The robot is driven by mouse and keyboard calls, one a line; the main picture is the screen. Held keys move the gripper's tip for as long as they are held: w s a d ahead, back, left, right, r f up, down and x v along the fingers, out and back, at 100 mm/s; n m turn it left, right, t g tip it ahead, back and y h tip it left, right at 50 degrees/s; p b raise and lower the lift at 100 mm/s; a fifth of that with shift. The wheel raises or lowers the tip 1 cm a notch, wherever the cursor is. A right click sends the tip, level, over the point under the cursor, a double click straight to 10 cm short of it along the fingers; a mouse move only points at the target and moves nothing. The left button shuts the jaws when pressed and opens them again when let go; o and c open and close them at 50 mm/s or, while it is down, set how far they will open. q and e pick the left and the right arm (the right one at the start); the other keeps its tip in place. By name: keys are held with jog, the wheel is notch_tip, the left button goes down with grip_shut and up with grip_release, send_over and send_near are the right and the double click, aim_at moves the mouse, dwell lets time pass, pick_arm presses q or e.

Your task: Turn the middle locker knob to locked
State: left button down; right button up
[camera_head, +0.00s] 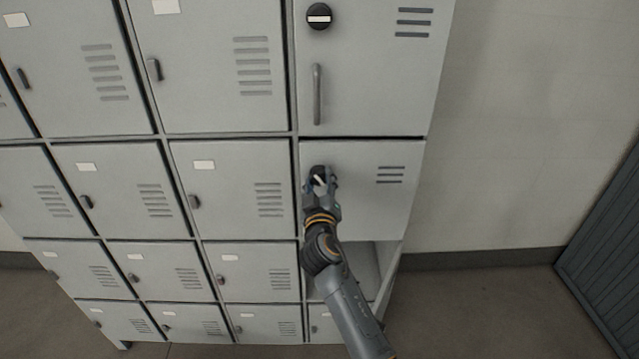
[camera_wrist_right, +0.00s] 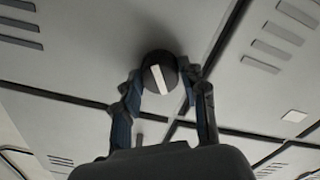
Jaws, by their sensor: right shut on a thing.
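The middle locker knob (camera_head: 319,174) is a round black knob with a white bar, on the middle door (camera_head: 375,212) of the right locker column. It also shows in the right wrist view (camera_wrist_right: 159,73), where its white bar stands tilted, off vertical. My right gripper (camera_head: 320,183) is at this knob, with one finger on each side, shut on it. In the right wrist view the fingers (camera_wrist_right: 163,84) flank the knob. My left gripper is in neither view.
The upper right door has another black knob (camera_head: 319,16) with a level white bar and a vertical handle (camera_head: 317,94). Below the middle door is an open compartment (camera_head: 364,265). Several closed grey lockers fill the left. Bare wall (camera_head: 530,130) is at right.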

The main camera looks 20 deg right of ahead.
jog(key=n, duration=0.5)
jog(key=shift+r+n+p, duration=0.1)
jog(key=shift+n+p, duration=0.2)
jog(key=n+p, duration=0.1)
jog(key=n, duration=0.4)
jog(key=shift+n, duration=0.4)
jog(key=o, duration=1.2)
jog(key=shift+w, duration=0.1)
jog(key=shift+c, duration=0.2)
jog(key=shift+s, duration=0.25)
jog(key=v, duration=1.1)
jog(key=shift+s, duration=0.25)
jog(key=shift+a, duration=0.15)
